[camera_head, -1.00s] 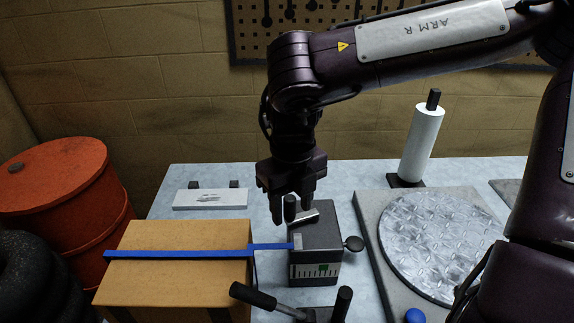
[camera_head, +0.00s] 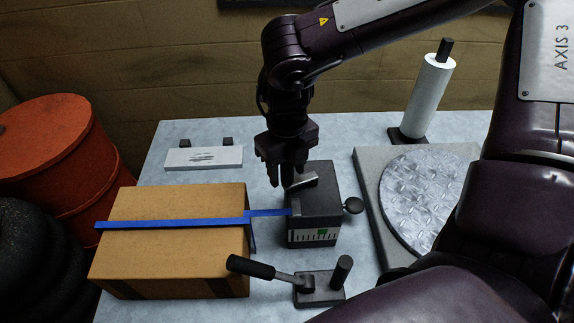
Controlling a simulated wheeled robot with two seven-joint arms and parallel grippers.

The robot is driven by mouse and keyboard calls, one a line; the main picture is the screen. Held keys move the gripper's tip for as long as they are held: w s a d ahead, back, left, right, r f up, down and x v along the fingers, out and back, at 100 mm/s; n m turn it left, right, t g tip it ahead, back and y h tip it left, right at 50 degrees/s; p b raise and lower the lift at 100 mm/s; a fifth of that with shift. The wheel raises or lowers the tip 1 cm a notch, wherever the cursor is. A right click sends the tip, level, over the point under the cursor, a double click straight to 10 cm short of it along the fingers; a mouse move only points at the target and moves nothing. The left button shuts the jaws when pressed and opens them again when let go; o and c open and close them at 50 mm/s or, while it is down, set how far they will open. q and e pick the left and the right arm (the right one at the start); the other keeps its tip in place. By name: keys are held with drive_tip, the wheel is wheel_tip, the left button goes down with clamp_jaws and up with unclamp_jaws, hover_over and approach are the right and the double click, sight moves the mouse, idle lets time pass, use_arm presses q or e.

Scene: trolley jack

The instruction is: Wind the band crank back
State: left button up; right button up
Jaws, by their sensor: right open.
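The band crank is a short silver arm (camera_head: 303,182) on top of a dark grey tensioner box (camera_head: 320,205). A dark upright knob (camera_head: 287,176) stands at the crank's left end. My right gripper (camera_head: 286,174) points down over the box's left rear part. It is open, with its fingers on either side of the knob, which they partly hide; I cannot tell if they touch it. A blue band (camera_head: 180,223) runs from the box across a cardboard carton (camera_head: 175,265). The box front has a scale with a green mark (camera_head: 322,233). My left gripper is out of view.
A round black knob (camera_head: 353,205) sticks out of the box's right side. A lever fixture (camera_head: 320,288) stands in front. A round metal plate (camera_head: 430,205) lies to the right, near a white roll (camera_head: 427,95). A white sign (camera_head: 204,158) sits behind the carton.

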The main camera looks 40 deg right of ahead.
clamp_jaws()
idle(0.3)
